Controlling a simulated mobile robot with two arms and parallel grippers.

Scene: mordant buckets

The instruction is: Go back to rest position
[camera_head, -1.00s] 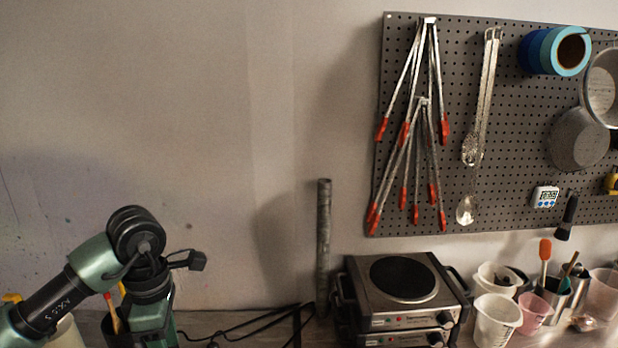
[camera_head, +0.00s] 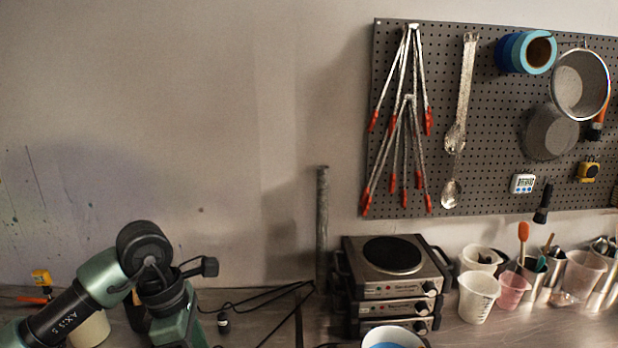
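The task names no object of its own. My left arm comes in from the lower left, bent, in front of the table and wall. Its gripper is out of view below the bottom edge. My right arm and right gripper do not show.
White (camera_head: 477,298) and pink cups (camera_head: 512,290) stand right. A pegboard (camera_head: 400,130) holds tools.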

